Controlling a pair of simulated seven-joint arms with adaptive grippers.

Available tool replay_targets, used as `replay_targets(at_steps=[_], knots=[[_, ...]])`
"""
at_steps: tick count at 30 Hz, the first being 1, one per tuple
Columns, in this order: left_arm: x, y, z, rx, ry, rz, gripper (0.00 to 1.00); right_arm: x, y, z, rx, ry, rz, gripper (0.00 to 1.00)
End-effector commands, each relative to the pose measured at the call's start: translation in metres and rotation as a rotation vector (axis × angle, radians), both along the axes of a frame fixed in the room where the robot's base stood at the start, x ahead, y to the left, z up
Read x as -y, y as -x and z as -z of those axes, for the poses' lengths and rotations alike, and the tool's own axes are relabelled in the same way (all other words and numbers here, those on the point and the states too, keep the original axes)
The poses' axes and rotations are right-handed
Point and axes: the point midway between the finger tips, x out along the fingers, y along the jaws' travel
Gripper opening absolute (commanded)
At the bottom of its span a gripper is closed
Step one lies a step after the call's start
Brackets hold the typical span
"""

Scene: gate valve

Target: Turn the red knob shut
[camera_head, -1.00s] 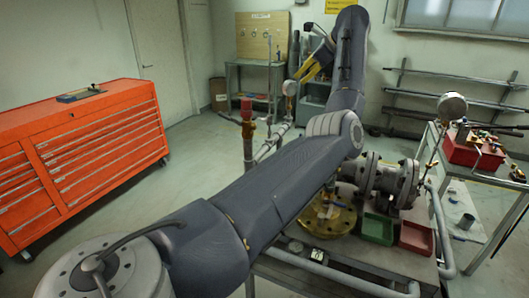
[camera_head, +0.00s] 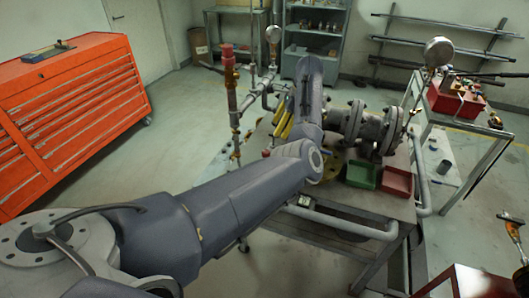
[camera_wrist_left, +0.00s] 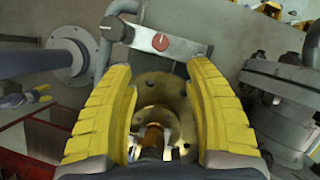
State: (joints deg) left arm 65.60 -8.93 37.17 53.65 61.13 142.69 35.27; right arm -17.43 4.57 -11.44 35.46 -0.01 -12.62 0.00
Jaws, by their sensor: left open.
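A round red knob (camera_wrist_left: 160,42) sits on a pale metal bar in the left wrist view, just beyond the fingertips. A small red spot (camera_head: 265,153) shows beside my left arm in the head view; I cannot tell if it is the same knob. My left gripper (camera_wrist_left: 160,68) has its two yellow fingers spread, with nothing held between them. A brass flange with a central shaft (camera_wrist_left: 152,138) lies behind the gap. In the head view the left gripper (camera_head: 284,118) hangs over the bench, partly hidden by my arm. My right gripper is not in view.
A vertical pipe with a red top (camera_head: 228,50) stands left of the gripper. A grey flanged valve (camera_head: 362,128), a green tray (camera_head: 362,174) and a red tray (camera_head: 397,182) are to its right. An orange tool chest (camera_head: 75,115) stands far left, with open floor between.

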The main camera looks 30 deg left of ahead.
Motion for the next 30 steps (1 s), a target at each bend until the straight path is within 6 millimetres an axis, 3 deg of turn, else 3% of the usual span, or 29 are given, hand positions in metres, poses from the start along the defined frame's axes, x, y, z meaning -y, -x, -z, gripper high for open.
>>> replay_targets(at_steps=[15, 22, 30], knots=[[-0.031, 0.02, 0.086, -0.001, -0.001, 0.001, 0.52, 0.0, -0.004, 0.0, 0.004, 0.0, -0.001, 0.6], [-0.039, 0.025, 0.11, 0.0, -0.002, 0.0, 0.52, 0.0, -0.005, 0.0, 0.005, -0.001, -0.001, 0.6], [-0.043, 0.027, 0.121, 0.002, -0.002, 0.001, 0.52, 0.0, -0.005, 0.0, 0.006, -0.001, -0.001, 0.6]])
